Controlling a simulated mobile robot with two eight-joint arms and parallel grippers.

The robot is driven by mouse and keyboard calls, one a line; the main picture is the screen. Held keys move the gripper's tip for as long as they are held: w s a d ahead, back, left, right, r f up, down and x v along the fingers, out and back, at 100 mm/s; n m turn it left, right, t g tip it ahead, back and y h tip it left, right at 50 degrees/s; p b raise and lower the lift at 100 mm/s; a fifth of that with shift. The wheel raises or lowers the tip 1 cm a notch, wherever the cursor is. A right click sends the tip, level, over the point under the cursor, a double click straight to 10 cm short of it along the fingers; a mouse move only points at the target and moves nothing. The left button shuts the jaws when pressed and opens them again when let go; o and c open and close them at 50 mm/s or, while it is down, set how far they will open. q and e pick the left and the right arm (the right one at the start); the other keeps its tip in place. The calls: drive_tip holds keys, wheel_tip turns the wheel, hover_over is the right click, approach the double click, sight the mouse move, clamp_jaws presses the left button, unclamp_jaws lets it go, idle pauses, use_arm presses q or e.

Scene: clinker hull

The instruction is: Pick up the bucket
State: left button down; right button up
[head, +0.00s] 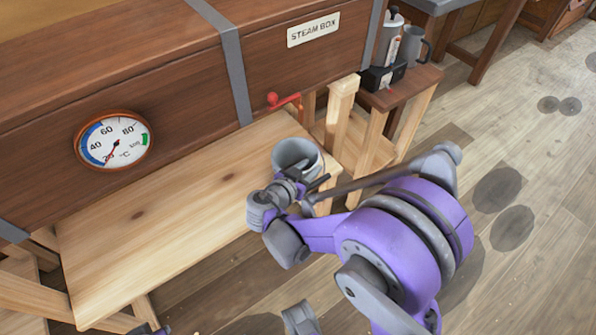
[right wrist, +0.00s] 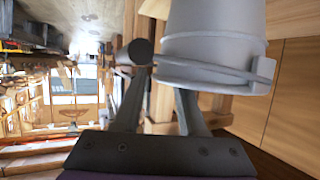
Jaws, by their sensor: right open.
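The bucket (head: 297,152) is a grey, open-topped pail at the right end of the wooden bench under the steam box. It stands upright in the head view, and my right arm hides its lower front. In the right wrist view the bucket (right wrist: 212,40) fills the upper right, with a thin bail running across its side to a dark round end. My right gripper (head: 311,190) is at the near side of the bucket. In the right wrist view its open jaws (right wrist: 160,95) are close to the bail; I cannot tell if they touch it.
The brown steam box (head: 180,75) with a dial gauge (head: 113,139) stands behind the bench (head: 150,215). A red-handled valve (head: 284,100) sits just above the bucket. A small stand (head: 408,90) holds a flask and a mug. The bench left of the bucket is clear.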

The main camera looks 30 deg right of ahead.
drive_tip(key=shift+w+d, duration=0.1)
drive_tip(key=shift+d, duration=0.05)
clamp_jaws()
drive_tip(key=shift+f, duration=0.1)
idle(1.3)
